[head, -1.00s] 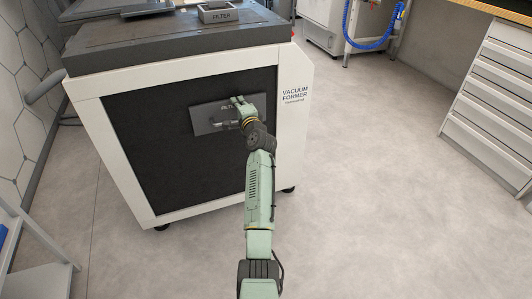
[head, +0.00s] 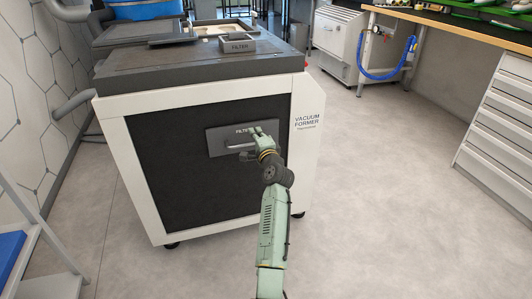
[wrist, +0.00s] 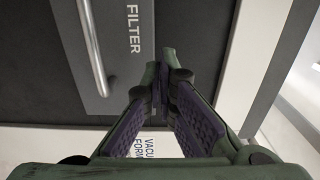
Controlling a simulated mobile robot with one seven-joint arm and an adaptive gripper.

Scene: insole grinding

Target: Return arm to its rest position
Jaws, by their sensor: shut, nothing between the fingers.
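My gripper (head: 256,133) is in front of the filter drawer of the vacuum former, near the drawer's right part. Its green fingers with purple pads are together and hold nothing; they also show in the wrist view (wrist: 160,75). The dark filter drawer (head: 216,137) is flush in the machine's black front panel. Its metal handle (head: 241,146) is just left of my gripper; in the wrist view the handle (wrist: 92,50) is apart from the fingers. My gripper hides part of the drawer's right side in the head view.
A blue hose (head: 392,70) hangs from the workbench at the back right. White drawers (head: 498,130) stand at the right, and a shelf (head: 40,250) at the lower left. The floor right of the machine is clear.

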